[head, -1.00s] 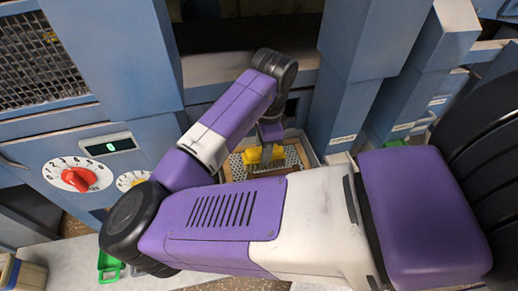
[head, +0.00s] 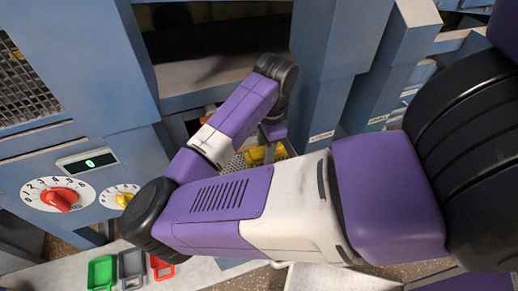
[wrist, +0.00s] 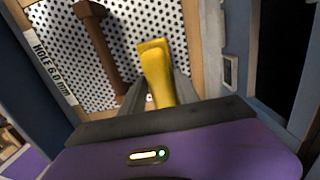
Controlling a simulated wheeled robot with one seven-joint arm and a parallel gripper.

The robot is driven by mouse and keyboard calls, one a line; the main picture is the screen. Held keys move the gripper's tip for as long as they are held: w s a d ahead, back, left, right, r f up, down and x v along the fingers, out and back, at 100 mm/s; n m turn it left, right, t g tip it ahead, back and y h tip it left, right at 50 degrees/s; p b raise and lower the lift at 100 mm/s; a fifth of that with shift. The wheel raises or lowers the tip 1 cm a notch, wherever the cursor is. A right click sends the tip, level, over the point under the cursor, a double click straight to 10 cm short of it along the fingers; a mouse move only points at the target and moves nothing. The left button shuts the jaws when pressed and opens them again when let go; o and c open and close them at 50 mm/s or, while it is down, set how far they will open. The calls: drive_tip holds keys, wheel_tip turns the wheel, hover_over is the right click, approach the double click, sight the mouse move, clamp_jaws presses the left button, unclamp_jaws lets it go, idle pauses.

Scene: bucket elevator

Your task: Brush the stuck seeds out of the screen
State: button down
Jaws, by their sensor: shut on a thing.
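The perforated screen (wrist: 60,55) is a pale sheet with dark round holes in a wooden frame (wrist: 193,40), labelled as a hole size. Seeds cannot be told from holes. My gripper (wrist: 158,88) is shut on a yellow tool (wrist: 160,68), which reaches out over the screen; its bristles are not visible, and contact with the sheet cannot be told. A brown T-shaped piece (wrist: 103,48) lies across the screen to the left of the yellow tool. In the head view the yellow tool (head: 258,155) and screen (head: 236,166) show partly behind my arm.
A blue machine wall and post (head: 335,60) stand close right of the screen. At left are a red dial (head: 60,198), a yellow-knobbed dial (head: 122,199) and a display (head: 88,162).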

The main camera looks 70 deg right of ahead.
sight(278, 147)
drive_tip(key=shift+s+d+f+p, duration=0.1)
drive_tip(key=shift+s+d+p, duration=0.2)
drive_tip(key=shift+s+d, duration=0.4)
drive_tip(key=shift+s+d+f+p, duration=0.1)
drive_tip(key=shift+s+d+p, duration=0.25)
drive_tip(key=shift+s, duration=0.55)
drive_tip(key=shift+d+r, duration=0.1)
drive_tip(key=shift+r, duration=0.05)
